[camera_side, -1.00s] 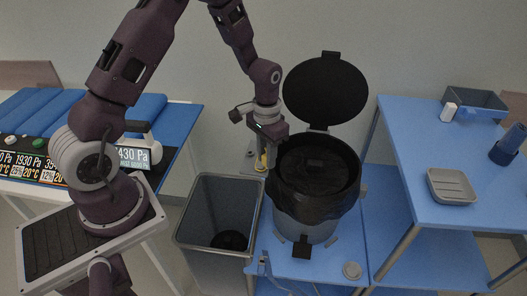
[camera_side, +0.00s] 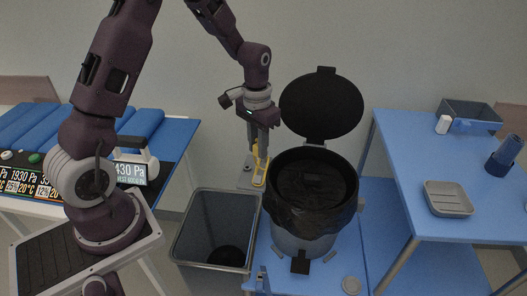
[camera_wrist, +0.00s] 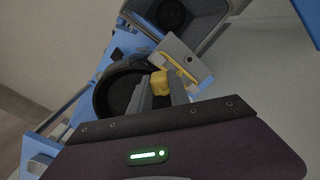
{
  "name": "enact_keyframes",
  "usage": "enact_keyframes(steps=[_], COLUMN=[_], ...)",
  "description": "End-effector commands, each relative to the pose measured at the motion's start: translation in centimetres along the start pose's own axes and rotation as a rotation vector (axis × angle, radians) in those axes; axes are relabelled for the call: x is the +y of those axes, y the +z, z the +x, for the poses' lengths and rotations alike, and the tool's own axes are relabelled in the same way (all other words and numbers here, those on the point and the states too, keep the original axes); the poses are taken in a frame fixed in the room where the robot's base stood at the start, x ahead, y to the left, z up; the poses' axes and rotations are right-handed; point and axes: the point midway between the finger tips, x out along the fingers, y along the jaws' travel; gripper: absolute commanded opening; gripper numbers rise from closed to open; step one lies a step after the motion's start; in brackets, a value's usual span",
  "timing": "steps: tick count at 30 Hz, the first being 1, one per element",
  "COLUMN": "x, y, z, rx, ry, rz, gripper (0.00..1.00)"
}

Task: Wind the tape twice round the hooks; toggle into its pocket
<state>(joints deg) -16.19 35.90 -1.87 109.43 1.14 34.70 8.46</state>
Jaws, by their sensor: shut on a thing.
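My gripper (camera_side: 259,151) points down beside the black-lined bin, over a small grey plate (camera_side: 244,178). It is shut on a yellow block (camera_wrist: 160,83), which looks like the toggle, held between the fingertips in the wrist view. A yellow tape (camera_side: 260,178) runs below the fingers along the plate. In the wrist view the tape (camera_wrist: 184,77) lies across the grey plate (camera_wrist: 190,56). I cannot make out the hooks, the pocket or the number of turns; the fingers hide part of the tape.
The round bin (camera_side: 310,225), its black lid (camera_side: 322,103) raised, stands close on the right. An open grey bin (camera_side: 215,240) is at front left. A blue table (camera_side: 415,150) on the right holds a grey dish (camera_side: 448,198).

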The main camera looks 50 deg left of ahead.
Motion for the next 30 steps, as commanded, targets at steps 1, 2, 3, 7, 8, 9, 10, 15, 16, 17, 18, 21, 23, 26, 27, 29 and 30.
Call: enact_keyframes(steps=[1,2,3,7,8,9,10,15,16,17,18,21,23,26,27,29,30], x=[-1.6,-2.5,-3.6,-6.3,-6.5,-6.7,-6.7,-6.7,-6.7,-6.7,-6.6,-6.6,-6.6,-6.6,-6.7,-6.7,-6.7], y=[-0.3,-0.5,-0.7,-1.0,-1.0,-1.0,-1.0,-1.0,-1.0,-1.0,-1.0,-1.0,-1.0,-1.0,-1.0,-1.0,-1.0], z=[0.4,0.6,0.9,1.5,1.6,1.6,1.6,1.6,1.6,1.7,1.8,2.7,3.4,4.6,5.1,5.7,6.1], rx=[0.000,0.003,0.004,0.008,0.008,0.008,0.009,0.009,0.009,0.008,0.008,0.006,0.005,0.005,0.007,0.006,0.007], ry=[-0.002,-0.004,-0.007,-0.013,-0.014,-0.014,-0.014,-0.014,-0.014,-0.014,-0.014,-0.014,-0.013,-0.013,-0.014,-0.013,-0.014], rz=[-0.030,-0.045,-0.065,-0.108,-0.112,-0.115,-0.115,-0.114,-0.114,-0.114,-0.114,-0.114,-0.114,-0.114,-0.114,-0.114,-0.114], gripper=[0.00,0.00,0.00,0.00,0.00,0.00,0.00,0.00,0.00,0.00,0.00,0.00,0.00,0.00,0.00,0.00,0.00])
